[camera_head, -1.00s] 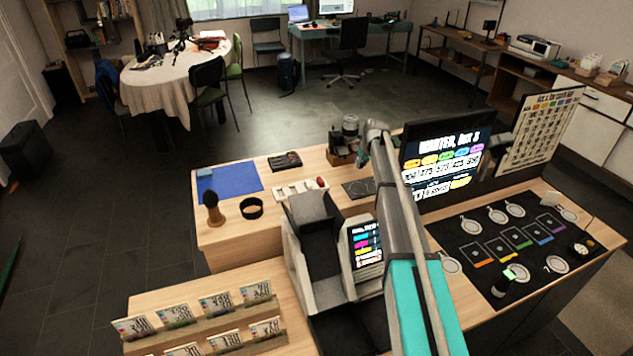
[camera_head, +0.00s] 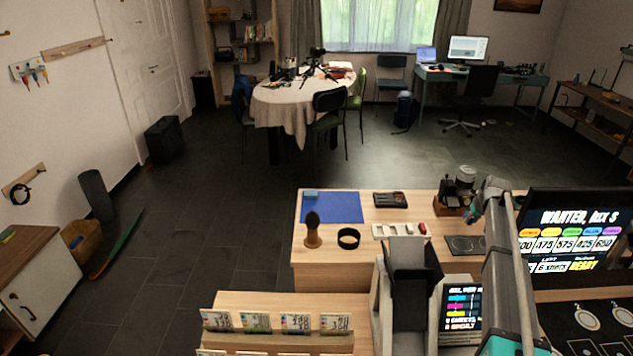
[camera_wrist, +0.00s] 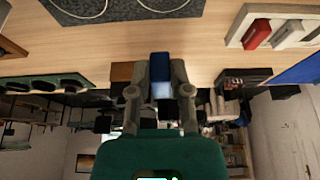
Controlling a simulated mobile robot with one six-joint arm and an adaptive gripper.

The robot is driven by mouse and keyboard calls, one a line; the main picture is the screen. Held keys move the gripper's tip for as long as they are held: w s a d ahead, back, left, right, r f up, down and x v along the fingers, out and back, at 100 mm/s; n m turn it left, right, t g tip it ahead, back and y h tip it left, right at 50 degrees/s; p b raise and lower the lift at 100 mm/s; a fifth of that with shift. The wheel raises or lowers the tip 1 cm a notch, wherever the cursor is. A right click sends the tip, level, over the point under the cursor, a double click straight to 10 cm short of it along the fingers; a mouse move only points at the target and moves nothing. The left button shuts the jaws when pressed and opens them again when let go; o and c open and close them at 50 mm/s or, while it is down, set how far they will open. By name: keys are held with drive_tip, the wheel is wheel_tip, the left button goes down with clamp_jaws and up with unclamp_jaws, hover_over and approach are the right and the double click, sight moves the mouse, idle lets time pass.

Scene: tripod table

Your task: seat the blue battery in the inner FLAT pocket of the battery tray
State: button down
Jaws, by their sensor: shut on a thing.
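The blue battery (camera_wrist: 159,67) is held upright between the two fingers of my gripper (camera_wrist: 158,78) in the wrist view. The battery tray (camera_head: 398,230) is white and lies on the wooden counter in the head view, left of my arm. It also shows at the upper right of the wrist view (camera_wrist: 292,36), apart from the battery. A red battery (camera_wrist: 257,34) sits in the tray and also shows in the head view (camera_head: 422,228). The tray's pocket shapes are too small or cut off to tell.
A dark mat with rings (camera_head: 465,244) lies right of the tray. A camera on a wooden block (camera_head: 458,184), a dark case (camera_head: 390,200), a blue cloth (camera_head: 335,208), a brush on a stand (camera_head: 313,232) and a black ring (camera_head: 349,239) stand around. A lit screen (camera_head: 577,231) is at right.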

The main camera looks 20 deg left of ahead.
wheel_tip(320, 180, up, 14)
drive_tip(key=p, duration=1.3)
drive_tip(key=shift+f, duration=0.2)
